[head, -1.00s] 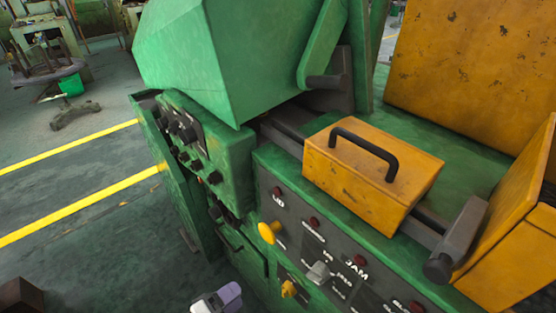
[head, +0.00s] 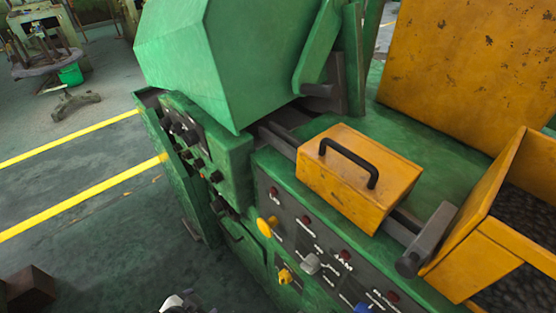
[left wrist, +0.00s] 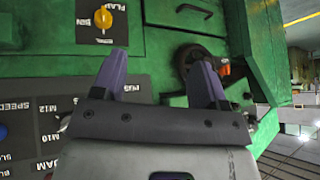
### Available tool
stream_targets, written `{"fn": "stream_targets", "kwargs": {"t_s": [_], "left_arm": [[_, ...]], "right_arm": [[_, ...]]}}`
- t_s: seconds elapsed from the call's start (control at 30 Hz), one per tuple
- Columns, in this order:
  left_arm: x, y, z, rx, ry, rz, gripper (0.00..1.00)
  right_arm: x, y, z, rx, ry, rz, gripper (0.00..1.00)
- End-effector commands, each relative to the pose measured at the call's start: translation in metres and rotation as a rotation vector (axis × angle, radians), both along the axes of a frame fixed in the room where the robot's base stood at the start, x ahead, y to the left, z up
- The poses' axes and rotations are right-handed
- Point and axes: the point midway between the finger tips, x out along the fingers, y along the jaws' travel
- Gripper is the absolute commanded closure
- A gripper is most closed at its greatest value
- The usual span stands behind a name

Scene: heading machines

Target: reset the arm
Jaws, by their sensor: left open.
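My left gripper (left wrist: 160,82) is open in the left wrist view, with two purple-grey fingers apart and nothing between them. It is in front of the green heading machine's front, with a yellow knob (left wrist: 103,18) beyond it at the upper left. In the head view only a small part of the left gripper (head: 182,301) shows at the bottom edge, below and left of the control panel (head: 292,222). My right gripper is not in view.
The green machine (head: 215,60) fills the middle, with a yellow handled box (head: 340,185) on top. A yellow bin (head: 455,255) of dark pieces stands at the right. A brown block (head: 30,288) is at lower left. Floor with yellow lines is open at left.

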Motion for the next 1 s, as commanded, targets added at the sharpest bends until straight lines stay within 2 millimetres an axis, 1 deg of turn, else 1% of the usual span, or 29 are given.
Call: {"fn": "stream_targets", "kwargs": {"t_s": [0.03, 0.2, 0.27, 0.3, 0.37, 0.4, 0.47, 0.6, 0.7, 0.8, 0.9, 1.0], "left_arm": [[-0.008, 0.006, 0.037, 0.019, 0.0, 0.039, 0.33], [-0.03, 0.024, 0.096, 0.051, -0.001, 0.172, 0.33], [-0.038, 0.028, 0.116, 0.049, -0.001, 0.208, 0.33], [-0.044, 0.031, 0.129, 0.045, -0.002, 0.231, 0.33], [-0.052, 0.033, 0.146, 0.036, 0.006, 0.26, 0.33], [-0.058, 0.035, 0.158, 0.03, 0.012, 0.279, 0.33], [-0.067, 0.036, 0.174, 0.017, 0.027, 0.301, 0.33], [-0.091, 0.036, 0.208, -0.015, 0.081, 0.345, 0.33], [-0.109, 0.036, 0.228, -0.032, 0.13, 0.373, 0.33], [-0.126, 0.035, 0.245, -0.043, 0.18, 0.395, 0.33], [-0.143, 0.031, 0.26, -0.051, 0.227, 0.408, 0.33], [-0.157, 0.028, 0.271, -0.055, 0.264, 0.413, 0.33]], "right_arm": [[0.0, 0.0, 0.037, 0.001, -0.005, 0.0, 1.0], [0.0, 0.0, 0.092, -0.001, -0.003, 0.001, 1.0], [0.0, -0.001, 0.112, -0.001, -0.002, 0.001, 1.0], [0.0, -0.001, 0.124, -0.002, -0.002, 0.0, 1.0], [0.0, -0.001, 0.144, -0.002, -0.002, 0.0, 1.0], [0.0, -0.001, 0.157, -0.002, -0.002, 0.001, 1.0], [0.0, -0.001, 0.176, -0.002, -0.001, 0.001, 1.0], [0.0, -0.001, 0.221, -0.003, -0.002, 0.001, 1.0], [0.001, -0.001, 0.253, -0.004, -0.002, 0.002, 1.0], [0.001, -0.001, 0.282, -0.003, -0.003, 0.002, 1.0], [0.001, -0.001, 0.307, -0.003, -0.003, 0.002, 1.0], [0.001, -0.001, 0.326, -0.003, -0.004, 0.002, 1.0]]}}
